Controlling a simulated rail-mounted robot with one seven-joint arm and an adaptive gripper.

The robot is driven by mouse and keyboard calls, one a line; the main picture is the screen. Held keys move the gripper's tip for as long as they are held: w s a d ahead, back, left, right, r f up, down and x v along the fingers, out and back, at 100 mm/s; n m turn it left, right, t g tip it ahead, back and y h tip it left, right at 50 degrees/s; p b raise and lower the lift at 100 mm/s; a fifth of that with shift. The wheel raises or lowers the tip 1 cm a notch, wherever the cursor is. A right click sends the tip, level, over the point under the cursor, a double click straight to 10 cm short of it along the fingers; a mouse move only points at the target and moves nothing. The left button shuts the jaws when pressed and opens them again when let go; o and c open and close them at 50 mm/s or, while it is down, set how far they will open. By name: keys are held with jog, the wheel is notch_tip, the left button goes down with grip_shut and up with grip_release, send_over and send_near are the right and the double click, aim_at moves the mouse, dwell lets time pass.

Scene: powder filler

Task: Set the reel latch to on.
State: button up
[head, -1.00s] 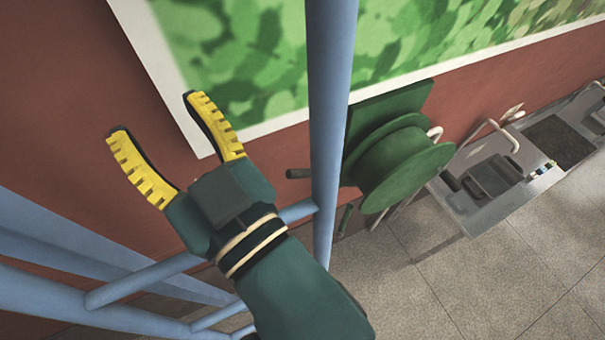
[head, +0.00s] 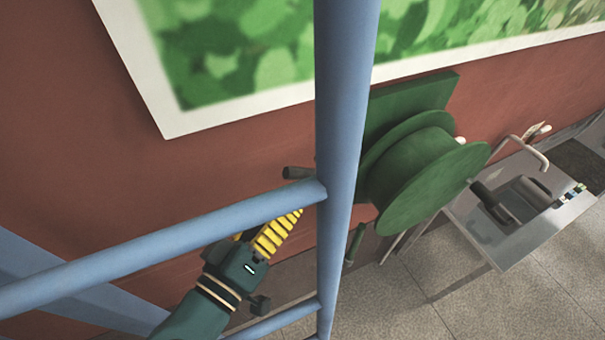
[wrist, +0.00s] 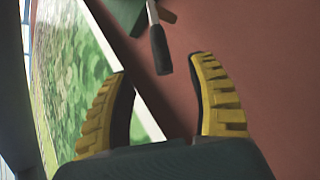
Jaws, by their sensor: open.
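The green reel (head: 430,175) is mounted on a green back plate (head: 415,100) on the red-brown wall; a blue post hides its left side. A dark handle (head: 298,173) sticks out left of the post. A green handle (head: 355,243) hangs below the reel; I cannot tell which is the latch or its setting. My gripper (head: 290,220) is below the dark handle, partly hidden behind a blue bar. In the wrist view, a dark-gripped lever (wrist: 159,48) on a grey stem lies ahead, between the lines of my open, empty yellow fingers (wrist: 160,75).
Blue bars (head: 150,245) and the blue post (head: 342,120) cross in front of the arm. A grey table (head: 530,225) with dark equipment stands right of the reel. A large green leafy picture (head: 240,60) hangs above. The floor (head: 400,300) below is clear.

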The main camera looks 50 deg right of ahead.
aim_at(301, 175)
jog(key=p+x, duration=0.1)
jog(key=x, duration=0.7)
jog(key=shift+w+d, duration=0.1)
jog(key=shift+d, duration=0.15)
jog(key=shift+c, duration=0.4)
jog(key=shift+a, duration=0.1)
grip_shut()
